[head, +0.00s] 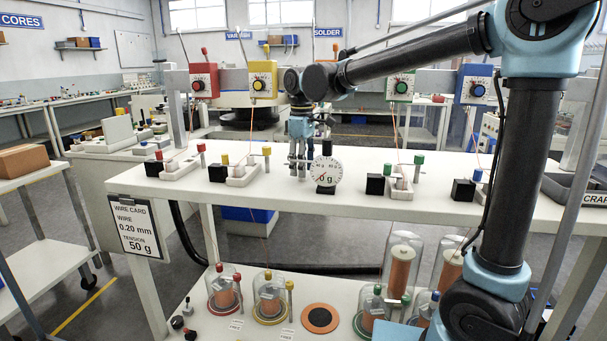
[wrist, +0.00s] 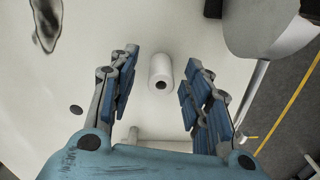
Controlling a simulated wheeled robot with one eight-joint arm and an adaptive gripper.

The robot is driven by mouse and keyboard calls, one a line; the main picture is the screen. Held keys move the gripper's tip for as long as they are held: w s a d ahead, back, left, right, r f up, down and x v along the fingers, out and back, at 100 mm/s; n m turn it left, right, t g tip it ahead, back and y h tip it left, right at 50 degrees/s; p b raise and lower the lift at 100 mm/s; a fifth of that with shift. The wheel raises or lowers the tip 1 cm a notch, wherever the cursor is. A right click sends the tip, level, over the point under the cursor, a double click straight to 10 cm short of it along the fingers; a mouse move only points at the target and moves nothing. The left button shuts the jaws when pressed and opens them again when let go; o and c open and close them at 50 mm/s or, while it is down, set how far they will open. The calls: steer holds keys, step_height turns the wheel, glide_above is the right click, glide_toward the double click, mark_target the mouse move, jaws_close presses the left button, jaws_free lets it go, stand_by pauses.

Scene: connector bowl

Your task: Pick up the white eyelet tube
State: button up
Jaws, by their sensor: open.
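A short white tube (wrist: 160,69) with a dark hole in its near end shows in the wrist view, on or just above a white surface. It lies between the two blue-padded fingers of my gripper (head: 300,166), with a visible gap on each side. My gripper is open and points down at the white bench top in the head view, behind the round dial gauge (head: 325,171). In the head view I cannot make out the tube clearly among the fingers.
White fixtures with coloured knobs stand along the bench (head: 420,207), left (head: 181,167) and right (head: 399,187) of my gripper. Black blocks stand beside them. Glass-domed copper spools (head: 402,262) are on the shelf below. A large rounded pale part (wrist: 265,25) is at the wrist view's upper right.

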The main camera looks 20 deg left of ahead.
jaws_close()
stand_by(0.3)
